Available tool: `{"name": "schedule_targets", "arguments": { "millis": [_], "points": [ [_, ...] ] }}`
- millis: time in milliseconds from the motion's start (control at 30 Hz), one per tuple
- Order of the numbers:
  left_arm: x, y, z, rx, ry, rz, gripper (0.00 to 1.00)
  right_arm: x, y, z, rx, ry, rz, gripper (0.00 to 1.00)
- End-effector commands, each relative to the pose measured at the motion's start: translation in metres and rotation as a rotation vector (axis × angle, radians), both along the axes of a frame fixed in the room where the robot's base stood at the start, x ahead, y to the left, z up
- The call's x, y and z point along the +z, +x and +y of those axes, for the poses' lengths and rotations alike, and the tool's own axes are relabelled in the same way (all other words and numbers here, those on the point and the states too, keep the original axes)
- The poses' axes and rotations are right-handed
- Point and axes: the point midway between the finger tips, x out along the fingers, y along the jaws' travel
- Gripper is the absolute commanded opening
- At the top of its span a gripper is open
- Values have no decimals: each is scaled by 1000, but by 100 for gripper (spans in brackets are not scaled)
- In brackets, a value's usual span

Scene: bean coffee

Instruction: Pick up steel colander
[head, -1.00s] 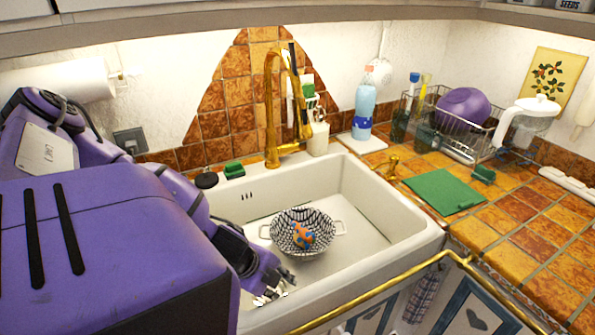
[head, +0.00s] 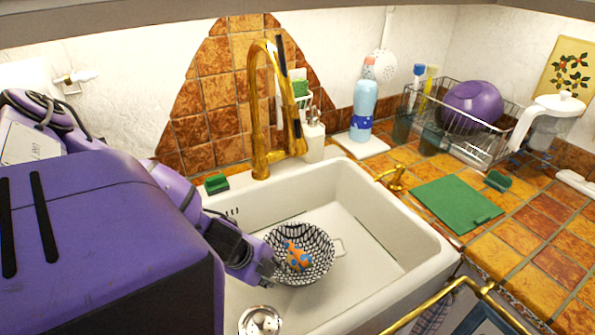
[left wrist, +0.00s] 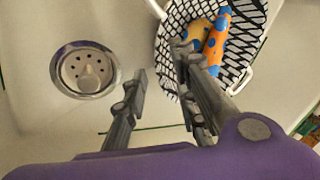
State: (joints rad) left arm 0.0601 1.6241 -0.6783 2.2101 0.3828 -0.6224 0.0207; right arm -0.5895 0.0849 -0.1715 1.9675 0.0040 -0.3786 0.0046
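The colander (head: 318,262) is a round bowl with a black-and-white lattice pattern and light loop handles. It sits upright in the white sink and holds an orange-and-blue object (head: 298,256). In the left wrist view the colander (left wrist: 245,62) is at the top right. My left gripper (head: 268,271) is at the colander's left side in the head view and hides its left handle. My right gripper is not in view.
The sink (head: 390,270) has raised walls and a metal drain (left wrist: 85,70) left of the colander. A tall golden faucet (head: 262,120) stands behind. A golden rail (head: 435,300) runs in front.

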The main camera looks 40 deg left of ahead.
Motion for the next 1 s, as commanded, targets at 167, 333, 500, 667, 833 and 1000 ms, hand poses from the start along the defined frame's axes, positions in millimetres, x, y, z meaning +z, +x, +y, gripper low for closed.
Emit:
{"name": "schedule_targets", "arguments": {
  "millis": [167, 333, 500, 667, 833, 1000],
  "points": [
    [-22, 10, -3, 2, -2, 1, 26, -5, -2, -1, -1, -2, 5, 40],
    [-45, 20, -6, 3, -2, 1, 26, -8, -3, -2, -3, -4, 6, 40],
    [-55, 25, -6, 0, 0, 1, 26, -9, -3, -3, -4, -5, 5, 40],
    [-54, 25, -6, 0, 0, 0, 26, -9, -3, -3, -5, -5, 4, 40],
    [-54, 25, -6, 0, 0, 0, 9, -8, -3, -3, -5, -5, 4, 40],
    [-54, 25, -6, 0, 0, 0, 0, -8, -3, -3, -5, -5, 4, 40]
  ]
}}
